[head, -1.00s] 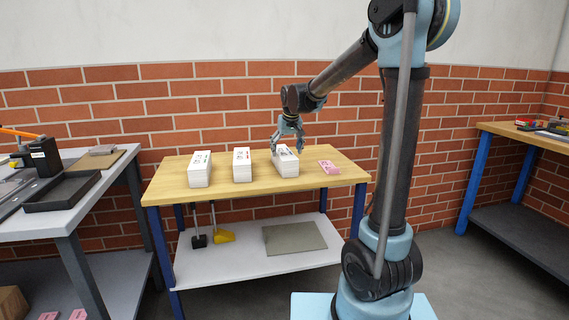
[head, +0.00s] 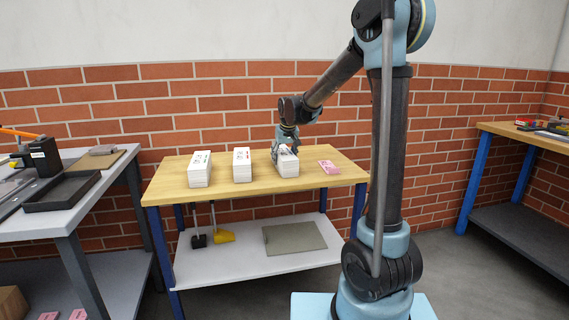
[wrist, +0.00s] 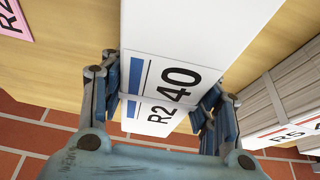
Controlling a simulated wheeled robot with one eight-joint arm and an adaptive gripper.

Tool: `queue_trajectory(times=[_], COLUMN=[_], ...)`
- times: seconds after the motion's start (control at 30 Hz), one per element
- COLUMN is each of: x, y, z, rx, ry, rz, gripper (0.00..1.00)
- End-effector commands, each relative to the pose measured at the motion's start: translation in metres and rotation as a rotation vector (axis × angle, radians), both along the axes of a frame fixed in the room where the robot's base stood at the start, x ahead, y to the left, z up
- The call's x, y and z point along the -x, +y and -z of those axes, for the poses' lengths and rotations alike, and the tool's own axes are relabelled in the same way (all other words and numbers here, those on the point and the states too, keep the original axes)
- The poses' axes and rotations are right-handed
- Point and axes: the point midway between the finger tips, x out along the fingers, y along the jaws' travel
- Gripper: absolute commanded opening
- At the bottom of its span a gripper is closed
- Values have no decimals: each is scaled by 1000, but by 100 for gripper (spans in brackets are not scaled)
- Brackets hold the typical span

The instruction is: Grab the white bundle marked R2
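The white bundle marked R2 (wrist: 180,30) has a label reading "R2 40" with a blue bar, which folds over its end. In the head view, it is the rightmost white stack (head: 289,169) on the wooden table. My gripper (head: 285,152) is down at this stack. In the wrist view, the fingers of my gripper (wrist: 162,108) straddle the bundle near its labelled end, one on each side. They lie very close to its sides; I cannot tell whether they press on it. The bundle rests on the table.
A pink piece marked R2 (head: 328,167) lies right of the bundle in the head view. Two more white stacks, a middle one (head: 242,168) and a left one (head: 199,170), share the wooden table (head: 262,197). A grey workbench (head: 70,205) stands at left.

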Motion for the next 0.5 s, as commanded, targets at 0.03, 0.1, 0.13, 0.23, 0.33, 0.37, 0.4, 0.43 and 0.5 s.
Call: queue_trajectory(times=[0.03, 0.1, 0.13, 0.23, 0.33, 0.37, 0.4, 0.43, 0.5], x=[0, 0, 0, 0, 0, 0, 0, 0, 0], y=[0, 0, 0, 0, 0, 0, 0, 0, 0], z=[0, 0, -1, -1, -1, -1, -3, -4, -9], rx=[0, 1, 1, 1, 1, 1, 1, 1, 1], ry=[0, 0, -1, -1, -1, -1, -1, -1, -1], rz=[0, 0, 0, 0, 0, 0, 0, 0, 0], gripper=[12, 0, 0, 0, 0, 0, 0, 0, 0])
